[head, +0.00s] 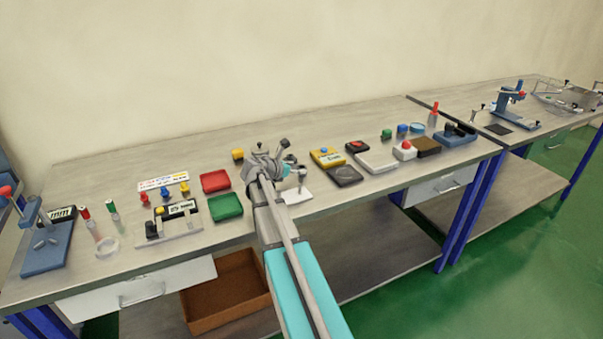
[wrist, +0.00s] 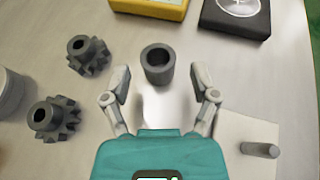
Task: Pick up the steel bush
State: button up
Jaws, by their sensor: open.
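The steel bush (wrist: 158,64) is a dark grey hollow cylinder with its round bore facing up, in the upper middle of the wrist view. It stands on the grey worktop. My gripper (wrist: 159,84) is open, with one finger on each side just short of the bush in the picture. I see clear gaps between the bush and both fingers. In the head view my gripper (head: 289,168) is over the middle of the bench. I cannot make out the bush there, behind my arm and the small parts around it.
Two dark gears (wrist: 88,55) (wrist: 54,119) stand left of my gripper. A grey pin (wrist: 260,149) is on a white plate (wrist: 236,128) at the right. A yellow box (wrist: 150,7) and a black box (wrist: 236,14) lie beyond the bush. Red (head: 215,181) and green trays (head: 226,207) are farther left.

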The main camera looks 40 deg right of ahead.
aim_at(305, 167)
jog(key=shift+d, duration=0.1)
jog(key=b+x, duration=0.1)
jog(key=x, duration=0.2)
jog(key=shift+w+f+b, duration=0.2)
jog(key=shift+f+b, duration=0.05)
jog(key=shift+b, duration=0.15)
jog(key=shift+x, duration=0.95)
jog(key=shift+r, duration=0.15)
grip_shut()
